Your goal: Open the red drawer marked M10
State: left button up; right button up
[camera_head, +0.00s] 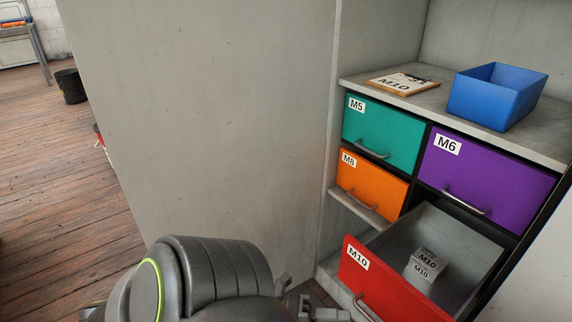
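The red drawer marked M10 (395,283) is pulled out from the bottom of the cabinet, and its grey interior shows. A small grey box labelled M10 (426,266) sits inside it. The drawer's metal handle (366,307) is on its front, partly cut off by the bottom edge. My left gripper (309,305) is at the bottom edge, left of the red front and apart from its visible part. Its fingers are only partly in view, so their opening is unclear. My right gripper is not in view.
Closed teal M5 (383,133), orange M8 (370,186) and purple M6 (486,178) drawers are above the red one. A blue bin (496,98) and an M10 card (403,84) lie on the shelf. A grey panel (215,120) stands left of the cabinet.

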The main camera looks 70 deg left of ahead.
pick_arm(q)
jog(key=v, duration=1.2)
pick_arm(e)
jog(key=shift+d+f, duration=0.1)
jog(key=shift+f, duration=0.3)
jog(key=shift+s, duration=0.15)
pick_arm(q)
jog(key=shift+w, duration=0.15)
